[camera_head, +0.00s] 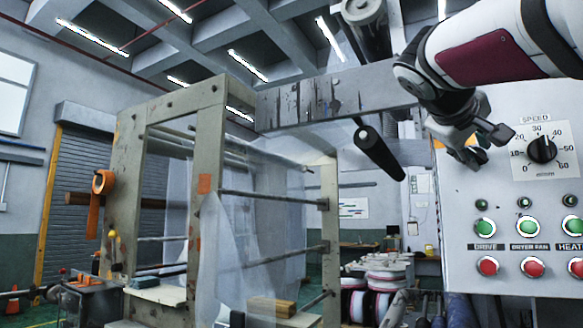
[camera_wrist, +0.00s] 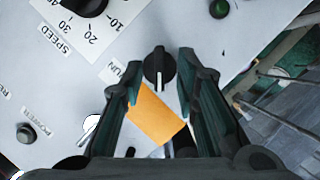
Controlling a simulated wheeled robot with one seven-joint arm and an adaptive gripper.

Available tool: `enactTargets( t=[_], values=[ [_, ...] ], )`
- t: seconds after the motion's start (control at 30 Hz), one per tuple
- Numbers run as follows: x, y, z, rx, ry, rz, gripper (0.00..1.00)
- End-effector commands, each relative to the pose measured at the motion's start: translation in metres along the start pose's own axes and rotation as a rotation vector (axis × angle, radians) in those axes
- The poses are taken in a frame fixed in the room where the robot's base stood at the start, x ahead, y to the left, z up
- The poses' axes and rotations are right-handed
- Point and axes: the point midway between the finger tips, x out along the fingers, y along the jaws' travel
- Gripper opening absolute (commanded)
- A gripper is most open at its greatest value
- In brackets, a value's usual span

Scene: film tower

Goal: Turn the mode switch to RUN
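The mode switch is a black rotary knob (camera_wrist: 159,68) on the light grey panel, with a white line running up and down in the wrist view. A white label (camera_wrist: 112,73), partly covered by a finger, reads "UN" in its visible part and sits left of the knob. My gripper (camera_wrist: 162,75) is open, with one dark finger on each side of the knob; I cannot tell whether they touch it. An orange card (camera_wrist: 157,115) shows between the fingers. In the head view my gripper (camera_head: 468,154) is at the panel's upper left and hides the switch.
The control panel (camera_head: 468,218) carries a speed dial (camera_head: 541,150), green buttons (camera_head: 484,227) and red buttons (camera_head: 487,266) near my gripper. A machine frame with rollers (camera_head: 205,170) and hanging film stands to the left.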

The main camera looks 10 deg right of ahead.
Motion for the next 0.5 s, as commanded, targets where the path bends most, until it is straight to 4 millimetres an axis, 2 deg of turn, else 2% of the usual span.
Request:
enactTargets(
  t=[0.37, 0.43, 0.5],
  values=[
    [0.0065, 0.0001, 0.0000, 0.000, 0.001, 0.000, 0.28],
    [0.0064, 0.0001, 0.0000, 0.000, 0.001, 0.000, 0.17],
    [0.0063, 0.0001, 0.0000, 0.000, 0.001, 0.000, 0.01]
  ],
)
